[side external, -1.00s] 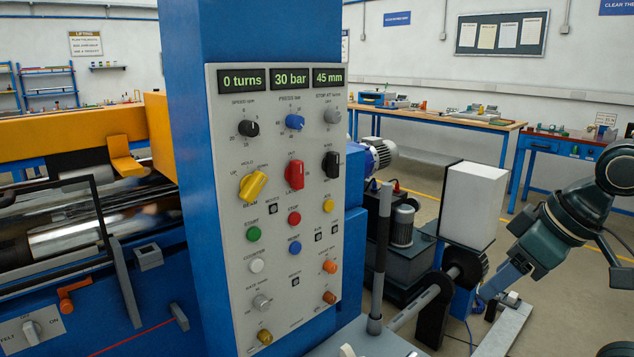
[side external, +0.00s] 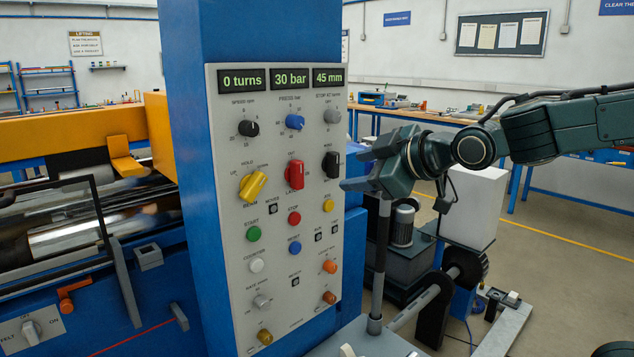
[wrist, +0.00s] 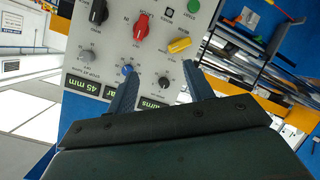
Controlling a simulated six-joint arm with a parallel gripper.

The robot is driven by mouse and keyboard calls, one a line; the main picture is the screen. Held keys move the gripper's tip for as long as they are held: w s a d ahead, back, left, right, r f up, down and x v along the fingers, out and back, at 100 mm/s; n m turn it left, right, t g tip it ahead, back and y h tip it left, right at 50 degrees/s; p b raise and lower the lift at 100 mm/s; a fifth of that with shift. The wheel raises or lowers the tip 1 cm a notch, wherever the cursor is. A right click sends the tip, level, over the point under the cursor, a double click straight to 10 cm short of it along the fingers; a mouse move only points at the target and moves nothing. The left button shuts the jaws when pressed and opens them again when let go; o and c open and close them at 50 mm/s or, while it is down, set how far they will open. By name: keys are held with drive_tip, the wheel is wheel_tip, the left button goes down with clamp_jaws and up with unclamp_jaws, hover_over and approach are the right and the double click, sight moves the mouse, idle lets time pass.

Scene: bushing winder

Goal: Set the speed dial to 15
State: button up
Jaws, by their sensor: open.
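The speed dial (side external: 248,128) is a small black round knob at the upper left of the grey control panel (side external: 222,215), below the "0 turns" display (side external: 242,79). Its numbers and setting are too small to read surely. My gripper (side external: 352,170) is to the right of the panel, pointing at it, clear of the speed dial. In the wrist view, the panel appears upside down. There the speed dial (wrist: 165,82) shows between the two spread fingers of my open, empty gripper (wrist: 160,74), farther off than the fingertips.
Nearby on the panel are a blue pressure knob (side external: 295,122), a grey stop knob (side external: 332,116), a yellow lever knob (side external: 253,186), a red one (side external: 294,174) and a black one (side external: 331,164). Displays also read 30 bar and 45 mm. The space in front of the panel is free.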

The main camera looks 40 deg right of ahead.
sight(254, 130)
drive_tip(key=w+a+r+n+t+y, duration=0.1)
drive_tip(key=w+a+r+n+t, duration=0.3)
drive_tip(key=w, duration=0.4)
drive_tip(key=shift+w+a+n, duration=0.4)
drive_tip(key=shift+a, duration=0.5)
drive_tip(key=shift+w+r, duration=0.1)
drive_tip(key=shift+w, duration=0.05)
drive_tip(key=shift+w+a, duration=0.2)
drive_tip(key=shift+w, duration=3.15)
drive_tip(key=shift+w+a, duration=0.15)
drive_tip(key=shift+w, duration=3.2)
drive_tip(key=c, duration=1)
